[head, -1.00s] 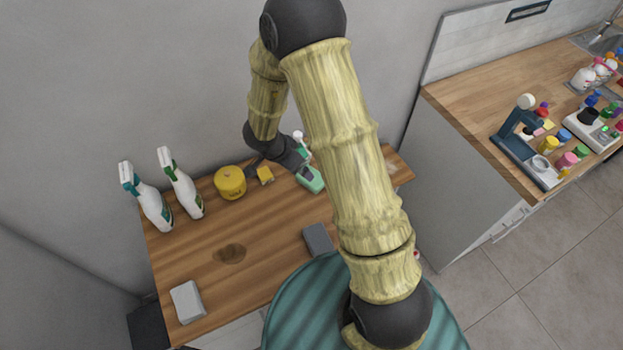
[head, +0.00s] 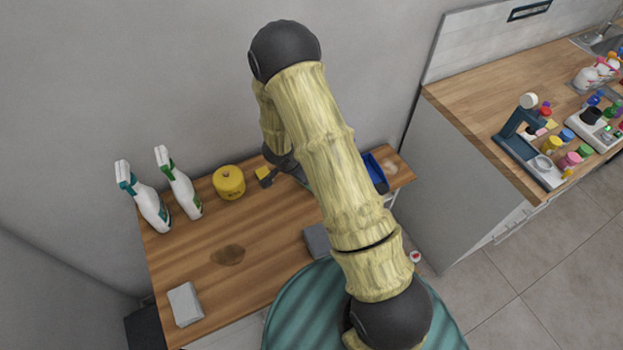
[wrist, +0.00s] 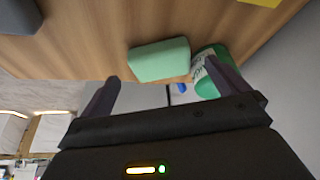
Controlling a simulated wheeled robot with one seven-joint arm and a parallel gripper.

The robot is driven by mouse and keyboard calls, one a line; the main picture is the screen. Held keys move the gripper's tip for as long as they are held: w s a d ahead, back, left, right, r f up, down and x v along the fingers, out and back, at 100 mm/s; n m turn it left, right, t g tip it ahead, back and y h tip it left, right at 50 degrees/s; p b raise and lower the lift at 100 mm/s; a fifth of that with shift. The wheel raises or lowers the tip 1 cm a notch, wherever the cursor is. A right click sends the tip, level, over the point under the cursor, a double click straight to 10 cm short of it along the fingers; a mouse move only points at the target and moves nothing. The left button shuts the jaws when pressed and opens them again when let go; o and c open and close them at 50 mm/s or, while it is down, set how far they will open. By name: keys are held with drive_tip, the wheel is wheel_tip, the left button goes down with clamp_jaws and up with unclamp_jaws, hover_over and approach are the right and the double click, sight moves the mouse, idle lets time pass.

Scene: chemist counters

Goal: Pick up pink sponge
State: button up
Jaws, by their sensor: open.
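I see no pink sponge in either view. In the wrist view a pale green sponge-like block (wrist: 160,60) lies on the wooden table, just beyond the fingertips. My gripper (wrist: 162,78) is open with nothing between its fingers. The right finger partly covers a green and white bottle (wrist: 209,72) beside the block. In the head view a yellow sponge (head: 264,175) lies beside a round yellow tub. My arm hides the green block, the bottle and most of my gripper there.
Two spray bottles (head: 145,200) (head: 180,187) and the yellow tub (head: 229,182) line the table's back left. A grey cloth (head: 185,303), a dark grey block (head: 317,240) and a blue tray (head: 375,173) are also there. The left-middle tabletop is clear around a brown stain.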

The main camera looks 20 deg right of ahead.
drive_tip(key=x, duration=0.5)
drive_tip(key=shift+d, duration=0.2)
drive_tip(key=c, duration=0.9)
drive_tip(key=shift+o, duration=0.2)
